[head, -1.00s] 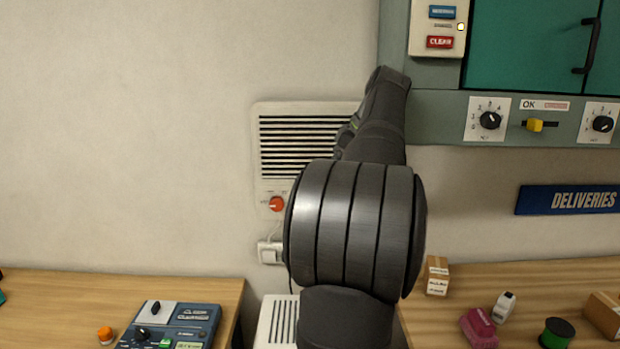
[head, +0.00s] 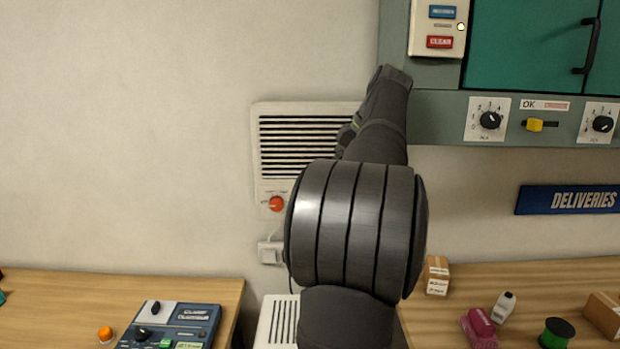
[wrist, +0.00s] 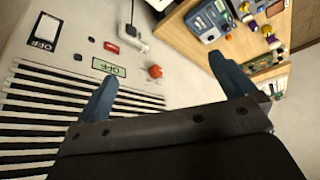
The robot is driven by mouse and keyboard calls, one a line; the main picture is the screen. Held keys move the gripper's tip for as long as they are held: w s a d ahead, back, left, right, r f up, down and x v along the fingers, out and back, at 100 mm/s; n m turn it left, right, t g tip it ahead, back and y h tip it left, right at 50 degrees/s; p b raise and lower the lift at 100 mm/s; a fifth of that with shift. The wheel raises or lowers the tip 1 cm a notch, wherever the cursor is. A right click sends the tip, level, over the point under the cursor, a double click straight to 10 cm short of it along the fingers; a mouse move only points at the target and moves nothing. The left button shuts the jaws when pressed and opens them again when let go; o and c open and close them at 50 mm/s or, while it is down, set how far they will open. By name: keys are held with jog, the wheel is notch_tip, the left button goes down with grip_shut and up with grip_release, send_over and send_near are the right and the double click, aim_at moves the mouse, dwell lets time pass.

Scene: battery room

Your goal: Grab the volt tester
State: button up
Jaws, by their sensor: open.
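I cannot pick out a volt tester for certain in either view. A blue device (head: 175,325) with a white panel, dark knobs and a green button lies on the left table; its label is too blurred to read. It also shows at the top of the wrist view (wrist: 207,22). My gripper (wrist: 162,70) is open, with two blue-grey fingers wide apart and nothing between them. It faces the wall unit and is well away from the tables.
A slatted wall unit (head: 300,125) with an orange knob (head: 277,203) is close by my arm. The right table (head: 470,285) holds a small box (head: 437,276), a pink item (head: 480,325), a white bottle (head: 504,307) and a green-black spool (head: 557,333). A cabinet (head: 430,105) overhangs at right.

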jog(key=c, duration=0.5)
jog(key=shift+c, duration=0.2)
jog(key=shift+a, duration=0.1)
